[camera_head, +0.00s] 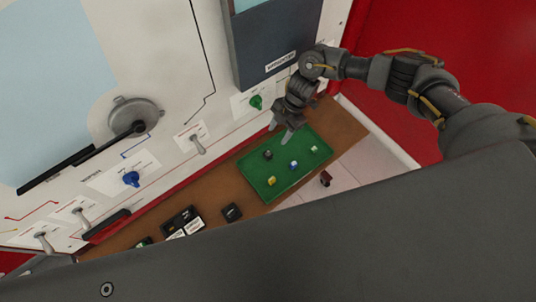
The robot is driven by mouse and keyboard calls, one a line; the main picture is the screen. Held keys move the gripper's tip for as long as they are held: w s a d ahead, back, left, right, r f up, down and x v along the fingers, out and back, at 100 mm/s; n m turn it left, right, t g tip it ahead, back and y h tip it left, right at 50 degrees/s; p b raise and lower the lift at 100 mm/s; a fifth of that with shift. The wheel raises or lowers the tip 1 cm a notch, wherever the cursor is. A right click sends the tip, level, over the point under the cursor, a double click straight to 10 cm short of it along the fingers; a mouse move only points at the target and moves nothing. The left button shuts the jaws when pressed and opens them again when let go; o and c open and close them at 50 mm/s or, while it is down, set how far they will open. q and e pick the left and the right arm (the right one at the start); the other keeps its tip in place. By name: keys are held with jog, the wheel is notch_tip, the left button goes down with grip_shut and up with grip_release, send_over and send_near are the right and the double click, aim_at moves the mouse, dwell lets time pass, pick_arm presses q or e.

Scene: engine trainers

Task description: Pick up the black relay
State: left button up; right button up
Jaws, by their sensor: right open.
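A small black block (267,155), which looks like the black relay, sits on a green mat (256,183) on the brown shelf. My right gripper (280,133) is open at the mat's upper edge, its fingers pointing down. Its fingertips show just above and to the right of the black block, apart from it in the picture. How high they are over the mat is hard to tell. Nothing shows between the fingers. My left gripper is out of view.
Yellow (271,181), blue (293,165) and pale green (314,149) blocks share the mat. A dark red part (325,178) lies right of it. Black items (232,212) lie left on the shelf. The white panel (170,60) with switches rises behind.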

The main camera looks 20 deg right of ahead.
aim_at(270, 152)
jog(key=b+x, duration=0.2)
jog(key=x, duration=0.1)
jog(key=b+x, duration=0.3)
jog(key=x, duration=0.1)
jog(key=b+x, duration=0.2)
jog(key=x, duration=0.1)
jog(key=shift+w+d+f+b, duration=0.1)
jog(key=shift+d+f+b, duration=0.15)
jog(key=shift+f+b, duration=0.15)
jog(key=shift+r, duration=0.1)
jog(key=shift+c, duration=0.4)
jog(key=c, duration=1)
